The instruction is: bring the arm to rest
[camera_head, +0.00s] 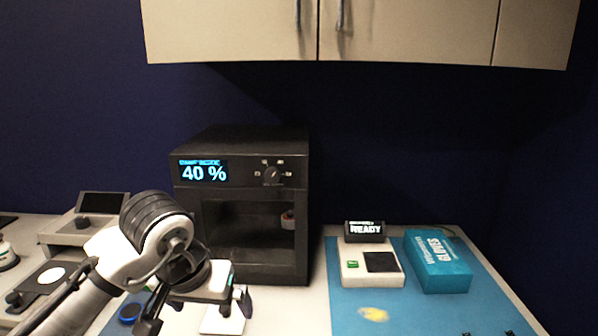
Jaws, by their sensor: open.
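My arm (150,225) reaches in from the lower left and bends over at a black-and-white joint in front of the black cabinet. My gripper (234,306) points down low over the white counter, just in front of the cabinet. Its jaws are open, and I see nothing held between them. Dark arm parts partly hide the hand, and I cannot tell how far the fingertips are from the counter.
The black cabinet (250,137) shows "40 %" and has an open front. At right, a blue mat (420,318) carries a device (356,271) with a "READY" display and a blue glove box (438,262). Instruments (70,232) stand at left. Wall cupboards (410,30) hang above.

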